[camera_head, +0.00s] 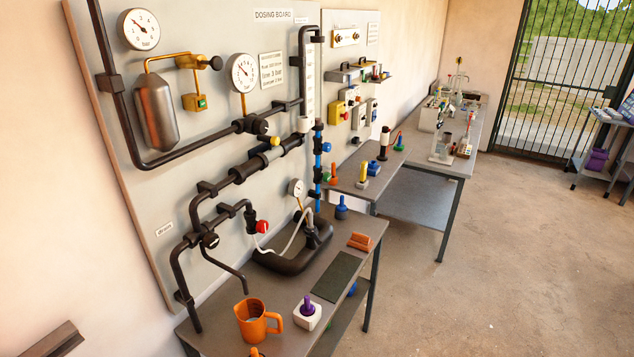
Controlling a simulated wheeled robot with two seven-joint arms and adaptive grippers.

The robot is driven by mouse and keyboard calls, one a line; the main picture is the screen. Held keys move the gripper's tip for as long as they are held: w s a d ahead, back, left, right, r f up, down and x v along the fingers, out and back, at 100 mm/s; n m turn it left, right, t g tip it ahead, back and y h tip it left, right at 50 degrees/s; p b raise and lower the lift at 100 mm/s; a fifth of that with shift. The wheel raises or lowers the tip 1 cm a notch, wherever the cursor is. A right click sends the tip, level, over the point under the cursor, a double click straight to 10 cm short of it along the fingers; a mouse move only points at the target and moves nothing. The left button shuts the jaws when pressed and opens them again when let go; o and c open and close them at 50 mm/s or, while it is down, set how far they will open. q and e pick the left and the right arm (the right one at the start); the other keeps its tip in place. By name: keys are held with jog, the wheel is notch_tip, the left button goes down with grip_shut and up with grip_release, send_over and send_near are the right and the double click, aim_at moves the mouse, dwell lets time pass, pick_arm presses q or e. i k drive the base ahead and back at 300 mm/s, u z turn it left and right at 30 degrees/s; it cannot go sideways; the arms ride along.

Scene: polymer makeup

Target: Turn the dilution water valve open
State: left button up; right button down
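A blue pipe (318,168) runs upright at the right edge of the dosing board. A blue valve knob (327,147) sticks out from it to the right. No readable label marks it as the dilution water valve, and its open or shut position cannot be told. A red valve knob (262,227) sits on the black pipework lower left. A yellow handle (275,141) sits on the thick dark pipe. Neither of my grippers shows in this view.
The front bench (222,336) holds an orange jug (256,320), a white block with a purple knob (307,314), a dark mat (339,277) and a black basin (293,259). A farther bench (449,159) carries lab items. The floor (500,270) at right is clear.

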aim_at(326, 177)
jog(key=z, duration=0.25)
jog(key=k, duration=0.35)
jog(key=z, duration=0.9)
jog(key=i, duration=1.75)
jog(key=u, duration=1.55)
jog(key=i, duration=1)
jog(key=u, duration=0.95)
